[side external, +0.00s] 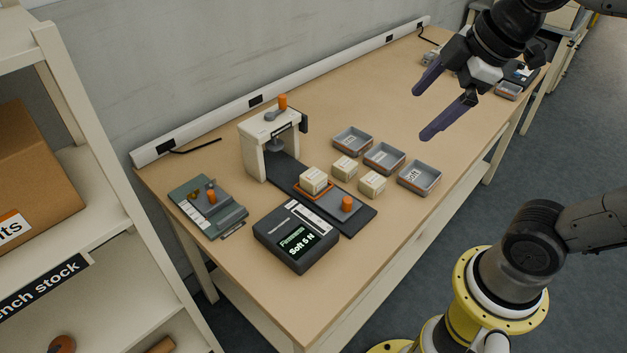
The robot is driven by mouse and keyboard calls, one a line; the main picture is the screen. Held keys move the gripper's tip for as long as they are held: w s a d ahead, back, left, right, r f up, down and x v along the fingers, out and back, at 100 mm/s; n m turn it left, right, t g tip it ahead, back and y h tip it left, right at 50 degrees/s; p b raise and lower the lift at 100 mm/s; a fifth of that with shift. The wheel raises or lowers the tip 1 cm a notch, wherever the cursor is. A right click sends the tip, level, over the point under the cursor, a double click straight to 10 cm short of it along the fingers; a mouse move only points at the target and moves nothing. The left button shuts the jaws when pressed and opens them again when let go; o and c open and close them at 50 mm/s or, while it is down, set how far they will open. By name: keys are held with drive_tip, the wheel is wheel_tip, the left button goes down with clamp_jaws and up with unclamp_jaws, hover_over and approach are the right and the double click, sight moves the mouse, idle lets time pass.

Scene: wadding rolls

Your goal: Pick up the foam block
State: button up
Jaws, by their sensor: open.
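Three similar cream blocks are in view, and I cannot tell which of them the task means by the foam block. One block (313,180) sits on the orange-edged plate of the press slide. A second block (344,168) and a third block (372,184) stand on the table just right of it. My gripper (421,115) is at the upper right, above the table and well apart from the blocks. Its two purple fingers are spread, with nothing between them.
A press (268,145) with an orange knob stands behind the slide. Three grey trays (384,157) stand right of the blocks; one has a "Soft" label. A black meter (296,237) reads "Soft 5 N". A green-grey fixture (208,207) is at left.

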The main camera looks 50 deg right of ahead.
drive_tip(key=w+n+g, duration=0.2)
drive_tip(key=w+n, duration=0.4)
drive_tip(key=w, duration=0.5)
drive_tip(key=n+g, duration=0.3)
drive_tip(key=g, duration=0.1)
hover_over(314, 175)
wheel_tip(314, 175, down, 23)
drive_tip(key=shift+f, duration=3.1)
drive_tip(key=shift+r, duration=0.1)
drive_tip(key=c, duration=1.5)
